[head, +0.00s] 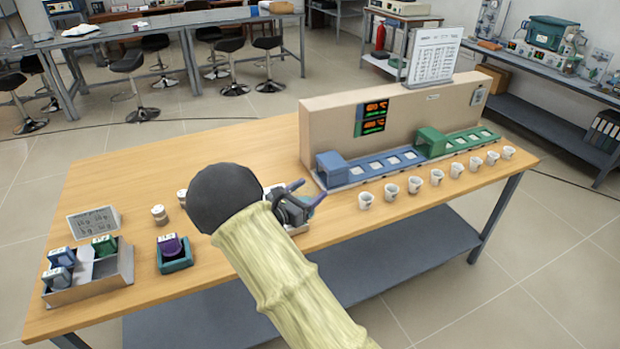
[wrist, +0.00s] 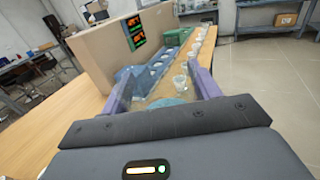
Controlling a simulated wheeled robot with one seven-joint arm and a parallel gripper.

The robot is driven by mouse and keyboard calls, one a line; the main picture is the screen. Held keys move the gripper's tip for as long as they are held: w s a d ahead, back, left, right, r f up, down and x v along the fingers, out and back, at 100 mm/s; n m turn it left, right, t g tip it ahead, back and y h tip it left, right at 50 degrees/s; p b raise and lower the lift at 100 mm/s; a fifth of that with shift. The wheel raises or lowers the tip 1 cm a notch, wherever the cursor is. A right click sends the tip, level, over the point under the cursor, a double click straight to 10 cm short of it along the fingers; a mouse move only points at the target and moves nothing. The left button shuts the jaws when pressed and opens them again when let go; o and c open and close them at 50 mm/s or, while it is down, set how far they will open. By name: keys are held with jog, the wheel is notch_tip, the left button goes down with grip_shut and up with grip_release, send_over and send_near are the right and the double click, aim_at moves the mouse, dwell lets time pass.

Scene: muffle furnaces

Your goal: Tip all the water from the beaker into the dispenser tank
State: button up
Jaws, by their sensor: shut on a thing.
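My gripper (head: 310,200) is over the table's front middle, partly hidden behind my own arm in the head view. In the wrist view its two purple fingers (wrist: 165,88) stand apart on either side of a clear, glass-like thing with a pale bluish patch low in it (wrist: 168,102). This looks like the beaker with water, held between the fingers; its outline is faint and its water level cannot be read. I cannot tell which thing is the dispenser tank. A blue block (head: 331,166) and a green block (head: 430,141) sit on slotted rails to the right of my gripper.
A row of white cups (head: 413,184) lines the table's front right. A beige panel (head: 335,128) with lit displays stands behind the rails. At left are a divided metal tray (head: 118,281), a teal holder with a purple-topped thing (head: 176,266), and a small sign (head: 93,222). The back left tabletop is clear.

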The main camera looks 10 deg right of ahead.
jog(key=s+f+n+t+y+p, duration=0.1)
jog(key=s+f+n+t+y, duration=0.2)
jog(key=f, duration=0.8)
jog(key=s+f+n+t+y+p, duration=0.2)
jog(key=s+f+n+t+y, duration=0.2)
jog(key=s+f+n+y, duration=0.3)
jog(key=s+f+y, duration=0.3)
jog(key=f+y, duration=0.1)
jog(key=f, duration=0.1)
jog(key=shift+d+n+y, duration=0.3)
jog(key=shift+n, duration=0.1)
jog(key=shift+s, duration=0.1)
jog(key=shift+d, duration=0.1)
